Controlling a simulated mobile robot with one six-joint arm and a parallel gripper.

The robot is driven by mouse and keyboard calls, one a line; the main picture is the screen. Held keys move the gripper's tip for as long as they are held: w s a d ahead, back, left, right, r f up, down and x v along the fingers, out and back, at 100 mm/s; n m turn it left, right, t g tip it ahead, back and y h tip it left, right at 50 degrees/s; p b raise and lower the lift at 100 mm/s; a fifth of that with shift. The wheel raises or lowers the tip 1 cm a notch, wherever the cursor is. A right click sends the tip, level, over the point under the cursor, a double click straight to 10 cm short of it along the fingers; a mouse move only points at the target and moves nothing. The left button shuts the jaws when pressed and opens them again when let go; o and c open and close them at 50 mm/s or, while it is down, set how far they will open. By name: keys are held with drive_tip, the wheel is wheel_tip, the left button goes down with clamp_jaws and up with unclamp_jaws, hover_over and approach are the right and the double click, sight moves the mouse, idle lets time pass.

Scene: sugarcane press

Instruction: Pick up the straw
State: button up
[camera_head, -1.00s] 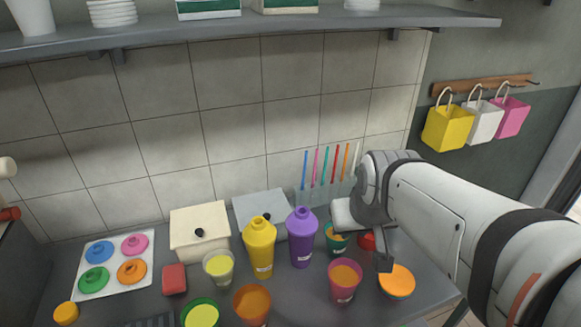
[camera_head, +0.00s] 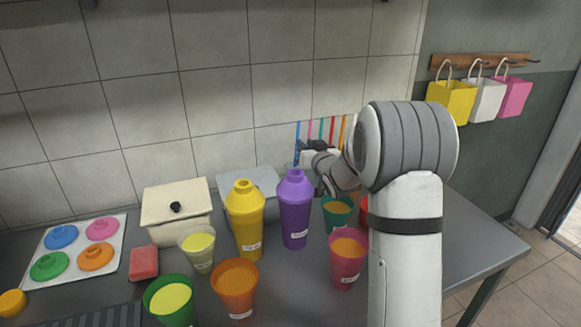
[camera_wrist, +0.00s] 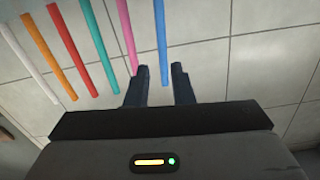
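Several coloured straws stand in a row by the tiled wall. In the head view the blue straw (camera_head: 298,134) is at the left end, with the pink straw (camera_head: 310,127) beside it. My gripper (camera_head: 305,148) is at the straws, just above the purple bottle. In the wrist view the fingers (camera_wrist: 158,72) are apart, and the blue straw (camera_wrist: 160,35) runs down between them, closer to the right finger. The pink straw (camera_wrist: 127,35) reaches down to the left finger. My arm hides the straw holder and the lower straws in the head view.
A purple bottle (camera_head: 295,215) and a yellow bottle (camera_head: 246,225) stand below my gripper. Filled cups, such as the pink cup (camera_head: 346,262) and orange cup (camera_head: 237,285), crowd the front. The counter (camera_head: 470,250) is clear at right.

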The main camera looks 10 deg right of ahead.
drive_tip(key=w+a, duration=0.2)
drive_tip(key=w, duration=0.5)
drive_tip(key=shift+w+f+p, duration=0.15)
drive_tip(key=shift+w+p, duration=0.25)
drive_tip(key=shift+c, duration=0.5)
clamp_jaws()
